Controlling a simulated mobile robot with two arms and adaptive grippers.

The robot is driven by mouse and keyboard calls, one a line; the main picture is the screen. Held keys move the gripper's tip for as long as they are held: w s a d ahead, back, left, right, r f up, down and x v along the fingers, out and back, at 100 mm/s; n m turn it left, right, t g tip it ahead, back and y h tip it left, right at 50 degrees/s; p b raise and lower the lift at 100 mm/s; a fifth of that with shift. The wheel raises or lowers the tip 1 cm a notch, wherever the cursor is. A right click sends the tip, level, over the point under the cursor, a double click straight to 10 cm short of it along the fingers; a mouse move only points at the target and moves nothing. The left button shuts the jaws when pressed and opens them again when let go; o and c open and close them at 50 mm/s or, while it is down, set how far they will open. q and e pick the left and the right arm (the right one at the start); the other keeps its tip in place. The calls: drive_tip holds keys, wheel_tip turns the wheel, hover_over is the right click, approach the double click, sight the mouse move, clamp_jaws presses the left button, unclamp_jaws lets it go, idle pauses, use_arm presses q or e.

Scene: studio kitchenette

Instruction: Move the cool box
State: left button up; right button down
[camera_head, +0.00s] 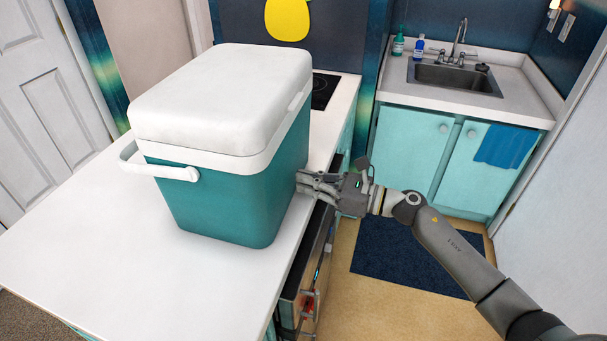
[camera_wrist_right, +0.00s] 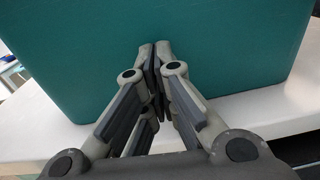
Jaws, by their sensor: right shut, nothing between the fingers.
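The cool box (camera_head: 222,205) is teal with a white lid and a white handle folded down on its left side. It stands upright on the white counter (camera_head: 110,268). My right gripper (camera_head: 302,180) is shut and empty, with its fingertips at the right side of the box near its lower part. In the right wrist view the teal wall of the box (camera_wrist_right: 230,50) fills the upper picture, and the shut fingertips (camera_wrist_right: 154,48) are against it or very close; I cannot tell if they touch. My left gripper is not in view.
Part of a dark cooktop (camera_head: 323,91) shows behind the box. The counter is clear in front and left of the box. A sink (camera_head: 455,77), bottles (camera_head: 398,46) and a blue mat (camera_head: 415,252) lie to the right.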

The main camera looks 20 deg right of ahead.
drive_tip(key=shift+w+a, duration=0.3)
drive_tip(key=shift+a, duration=0.15)
drive_tip(key=b+x, duration=0.5)
drive_tip(key=x, duration=1.1)
drive_tip(key=shift+w+a+b, duration=0.1)
drive_tip(key=shift+a+b, duration=0.05)
drive_tip(key=shift+b, duration=0.25)
drive_tip(key=shift+w+a, duration=0.25)
drive_tip(key=shift+a, duration=0.1)
